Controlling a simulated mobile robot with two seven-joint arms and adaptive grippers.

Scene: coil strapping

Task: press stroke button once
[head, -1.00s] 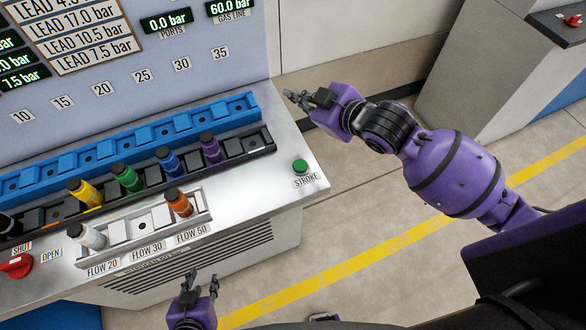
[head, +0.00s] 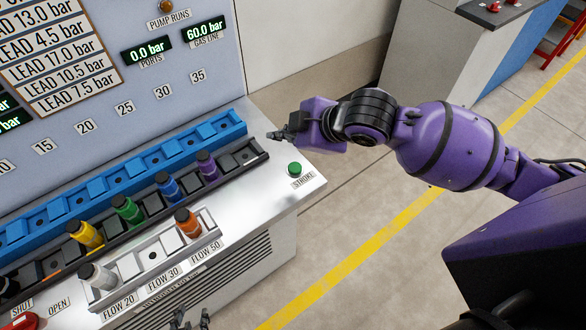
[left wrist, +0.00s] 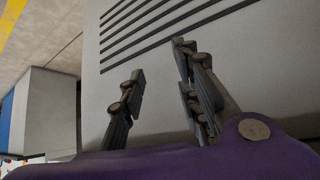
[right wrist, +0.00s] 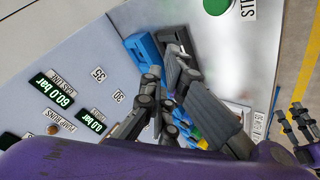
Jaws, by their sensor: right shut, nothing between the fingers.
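The green STROKE button (head: 295,168) is on the right end of the silver console top, above its STROKE label (head: 303,181). It also shows at the top edge of the right wrist view (right wrist: 216,4). My right gripper (head: 281,135) is shut and empty, just behind the button in the head view and apart from it. Its dark fingers (right wrist: 163,75) point over the console in the right wrist view. My left gripper (head: 190,320) is low at the console's front, partly cut off by the frame. Its fingers (left wrist: 158,75) stand apart and empty before the vented front.
A light tray (head: 150,254) holds white and orange plugs in front. A red knob (head: 22,321) is at lower left. The floor right of the console is clear.

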